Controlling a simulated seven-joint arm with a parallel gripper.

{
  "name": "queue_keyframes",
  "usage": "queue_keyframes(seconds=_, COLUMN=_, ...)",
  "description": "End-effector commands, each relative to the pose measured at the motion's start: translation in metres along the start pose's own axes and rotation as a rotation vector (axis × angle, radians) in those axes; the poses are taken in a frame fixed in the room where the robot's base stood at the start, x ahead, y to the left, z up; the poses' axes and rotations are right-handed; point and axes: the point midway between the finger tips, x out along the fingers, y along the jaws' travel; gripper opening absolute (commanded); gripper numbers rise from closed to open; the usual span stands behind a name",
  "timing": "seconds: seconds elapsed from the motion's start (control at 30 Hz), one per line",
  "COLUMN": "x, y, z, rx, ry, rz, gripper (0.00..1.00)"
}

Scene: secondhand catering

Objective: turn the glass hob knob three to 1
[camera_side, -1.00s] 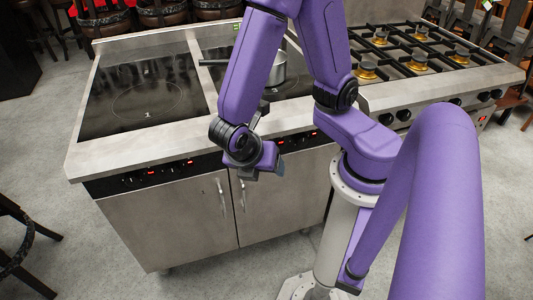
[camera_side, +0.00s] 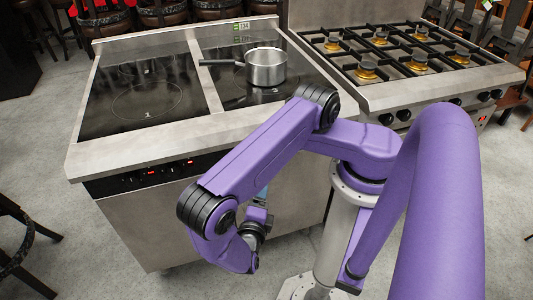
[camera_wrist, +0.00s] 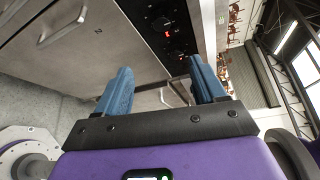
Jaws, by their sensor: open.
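The glass hob (camera_side: 150,118) has a black control strip (camera_side: 112,186) along its front. Dark knobs (camera_side: 170,170) and a red display show on its left part. My arm hides the right part of the strip. In the wrist view, dark knobs (camera_wrist: 160,23) and a red display show on the strip (camera_wrist: 192,14), ahead of the fingers. I cannot tell which knob is three, nor its setting. My gripper (camera_wrist: 163,84) has two blue fingers, wide apart and empty. In the side view the gripper (camera_side: 264,192) is below the strip, in front of the cabinet, touching no knob.
A steel pot (camera_side: 266,68) stands on the hob's right section. A gas range (camera_side: 385,85) with its own knobs stands to the right. Cabinet doors (camera_wrist: 70,45) with handles lie below the strip. The floor in front is clear.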

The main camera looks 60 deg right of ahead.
Motion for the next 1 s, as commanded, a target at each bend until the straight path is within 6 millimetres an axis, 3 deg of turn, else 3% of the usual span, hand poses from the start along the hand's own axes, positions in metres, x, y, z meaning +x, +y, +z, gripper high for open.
queue_keyframes(seconds=0.2, x=0.019, y=0.013, z=-0.008, rx=-0.171, ry=-0.077, rz=-0.096, gripper=0.70)
queue_keyframes(seconds=0.47, x=0.032, y=0.014, z=-0.008, rx=-0.206, ry=-0.088, rz=-0.116, gripper=0.70)
queue_keyframes(seconds=1.0, x=0.111, y=0.005, z=-0.002, rx=-0.204, ry=-0.084, rz=-0.114, gripper=0.70)
